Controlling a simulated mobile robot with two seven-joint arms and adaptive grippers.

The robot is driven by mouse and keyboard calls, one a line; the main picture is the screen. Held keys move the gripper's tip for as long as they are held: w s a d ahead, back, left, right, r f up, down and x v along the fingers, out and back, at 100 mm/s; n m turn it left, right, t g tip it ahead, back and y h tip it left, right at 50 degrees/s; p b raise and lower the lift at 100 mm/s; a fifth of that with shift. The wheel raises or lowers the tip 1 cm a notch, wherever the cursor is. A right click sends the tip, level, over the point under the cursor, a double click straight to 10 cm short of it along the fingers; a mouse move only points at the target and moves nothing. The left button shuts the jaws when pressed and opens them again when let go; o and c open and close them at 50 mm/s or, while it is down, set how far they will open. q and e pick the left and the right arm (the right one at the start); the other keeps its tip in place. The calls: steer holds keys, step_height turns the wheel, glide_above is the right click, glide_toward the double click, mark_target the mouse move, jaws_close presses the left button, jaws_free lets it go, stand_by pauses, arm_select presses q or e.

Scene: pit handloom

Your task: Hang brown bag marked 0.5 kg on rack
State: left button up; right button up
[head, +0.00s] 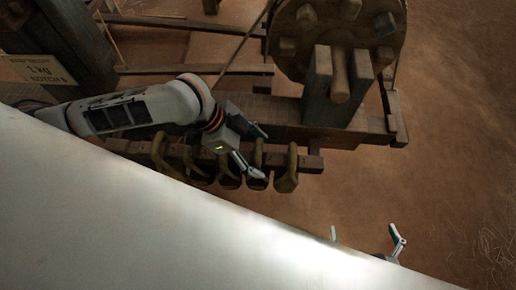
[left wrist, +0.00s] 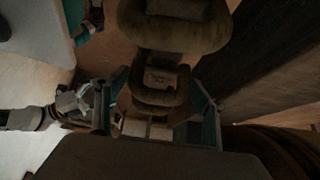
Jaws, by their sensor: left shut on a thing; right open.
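The rack (head: 312,164) is a wooden bar beside the loom beam, with several brown looped bags (head: 287,172) hanging side by side near its right end. My left gripper (head: 257,150) is over these bags, its fingers reaching down among them. In the left wrist view, the fingers of my left gripper (left wrist: 160,104) are on both sides of a brown looped bag (left wrist: 178,98), and it is shut on it. I cannot read a 0.5 kg mark, and the bag's lower part is hidden. My right gripper (head: 393,245) is open and empty at the lower right, partly hidden.
A pale smooth surface (head: 150,225) fills the lower left. Bare brown floor lies to the right.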

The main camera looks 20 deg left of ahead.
arm_select(q)
steer(key=shift+f, duration=0.15)
arm_select(e)
steer(key=shift+d, duration=0.1)
stand_by(0.3)
arm_select(q)
steer(key=shift+f, duration=0.3)
arm_select(e)
steer(key=shift+w+r, duration=0.3)
steer(key=shift+r, duration=0.25)
arm_select(q)
steer(key=o, duration=2.2)
steer(key=shift+c, duration=0.2)
steer(key=shift+a+r, duration=0.3)
steer(key=shift+r, duration=0.05)
steer(key=v, duration=1.1)
steer(key=shift+s+d, duration=0.1)
